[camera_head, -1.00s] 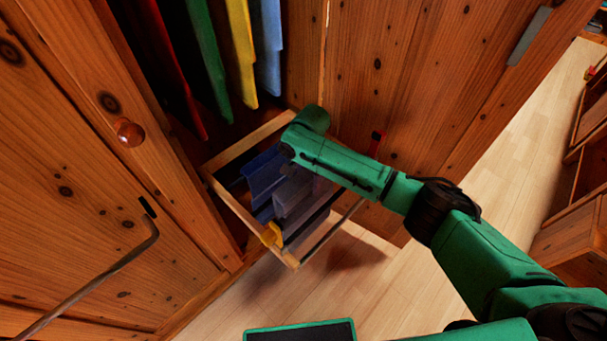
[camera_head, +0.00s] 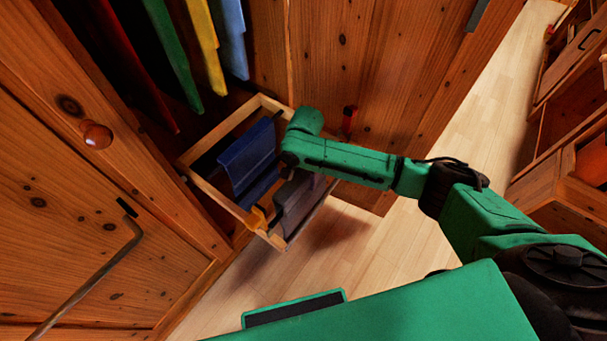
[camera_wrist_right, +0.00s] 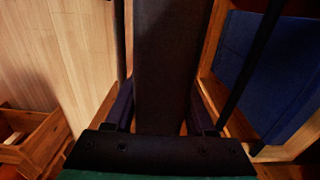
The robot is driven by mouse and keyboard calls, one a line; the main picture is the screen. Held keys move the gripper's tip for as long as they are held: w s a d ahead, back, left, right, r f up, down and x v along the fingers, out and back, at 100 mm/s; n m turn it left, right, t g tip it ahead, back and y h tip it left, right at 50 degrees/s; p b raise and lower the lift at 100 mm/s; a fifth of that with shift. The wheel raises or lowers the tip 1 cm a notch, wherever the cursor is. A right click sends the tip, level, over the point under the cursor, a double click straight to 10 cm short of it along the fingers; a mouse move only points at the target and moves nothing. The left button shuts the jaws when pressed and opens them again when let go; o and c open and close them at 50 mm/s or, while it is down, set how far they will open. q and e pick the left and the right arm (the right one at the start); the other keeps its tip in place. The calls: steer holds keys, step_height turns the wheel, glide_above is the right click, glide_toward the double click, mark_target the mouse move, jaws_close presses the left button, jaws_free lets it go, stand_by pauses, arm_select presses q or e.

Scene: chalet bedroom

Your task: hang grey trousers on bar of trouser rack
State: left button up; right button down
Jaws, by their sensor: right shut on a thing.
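The grey trousers (camera_head: 295,205) hang folded over the front right part of the trouser rack, a pulled-out wooden frame (camera_head: 205,190). In the right wrist view the dark grey cloth (camera_wrist_right: 165,70) runs between my gripper's fingers. My right gripper (camera_head: 290,165) is shut on the grey trousers, largely hidden under my green wrist; it also shows in the wrist view (camera_wrist_right: 180,50). I cannot tell whether the cloth rests on a bar. Blue trousers (camera_head: 250,160) hang in the rack further left, apart from the grey ones. My left gripper is out of view.
Red, green (camera_head: 172,55), yellow and light blue clothes hang above the rack. A wardrobe door with a round knob (camera_head: 96,135) stands at left, a wooden panel (camera_head: 400,80) behind. The floor (camera_head: 360,255) in front is clear. Wooden furniture (camera_head: 560,200) stands at right.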

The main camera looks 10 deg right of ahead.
steer(key=shift+f+b, duration=1.15)
steer(key=shift+f, duration=1.8)
steer(key=shift+c, duration=0.8)
jaws_free()
steer(key=shift+r, duration=0.1)
step_height(320, 180, up, 14)
steer(key=p, duration=0.2)
steer(key=shift+r+p, duration=0.2)
steer(key=shift+p, duration=0.1)
